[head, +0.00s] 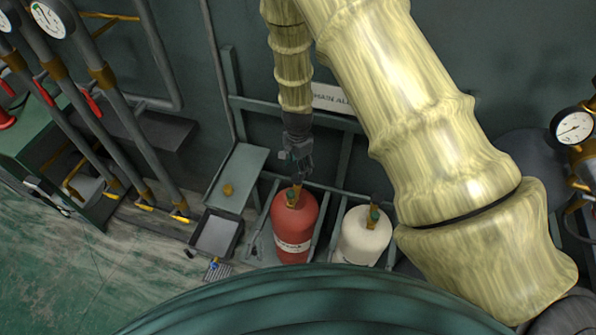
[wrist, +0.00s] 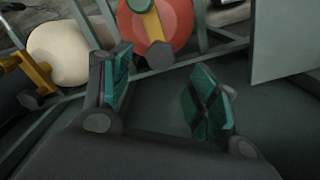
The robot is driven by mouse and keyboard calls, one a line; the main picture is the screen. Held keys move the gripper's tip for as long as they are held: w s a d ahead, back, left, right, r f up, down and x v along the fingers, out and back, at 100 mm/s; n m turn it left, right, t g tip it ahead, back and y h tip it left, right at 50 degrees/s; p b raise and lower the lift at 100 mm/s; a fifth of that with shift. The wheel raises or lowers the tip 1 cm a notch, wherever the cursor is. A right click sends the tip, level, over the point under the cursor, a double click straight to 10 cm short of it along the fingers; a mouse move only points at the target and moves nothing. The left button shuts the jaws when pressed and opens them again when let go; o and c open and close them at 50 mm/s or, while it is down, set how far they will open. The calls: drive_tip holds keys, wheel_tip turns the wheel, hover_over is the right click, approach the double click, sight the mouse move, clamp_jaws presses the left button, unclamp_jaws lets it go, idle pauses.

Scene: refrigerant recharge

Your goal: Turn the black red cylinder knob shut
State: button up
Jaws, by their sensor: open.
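The red cylinder (head: 292,235) stands upright in a rack against the wall, with a white label band and a brass valve on top. In the wrist view the red cylinder (wrist: 178,22) shows at the top, with its black knob (wrist: 160,55) at the end of the brass valve (wrist: 151,25). My gripper (head: 298,158) is just above and behind the valve in the head view. In the wrist view my gripper (wrist: 163,90) is open, its two teal-padded fingers apart and nothing between them. The knob appears beyond the fingertips, and I see no contact.
A white cylinder (head: 360,240) with its own brass valve stands right of the red one. Grey rack bars (head: 334,205) run beside both. A tray (head: 216,235) and a shelf panel (head: 237,178) are at left. Pipes with gauges (head: 48,18) stand farther left.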

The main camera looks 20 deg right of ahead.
wheel_tip(320, 180, up, 6)
idle(0.4)
idle(0.4)
drive_tip(key=s+d+f+n+h, duration=0.1)
drive_tip(key=s+d+f+n, duration=0.2)
drive_tip(key=s+f, duration=0.35)
drive_tip(key=s+d+f+n, duration=0.2)
drive_tip(key=s+f+n, duration=0.15)
drive_tip(key=s, duration=0.65)
drive_tip(key=s+f+n, duration=0.2)
drive_tip(key=s+n, duration=0.1)
drive_tip(key=s, duration=0.7)
drive_tip(key=s+a+f+n+y, duration=0.1)
drive_tip(key=s+n, duration=0.3)
drive_tip(key=s, duration=0.6)
drive_tip(key=shift+s+a+f, duration=0.25)
drive_tip(key=shift+f, duration=0.45)
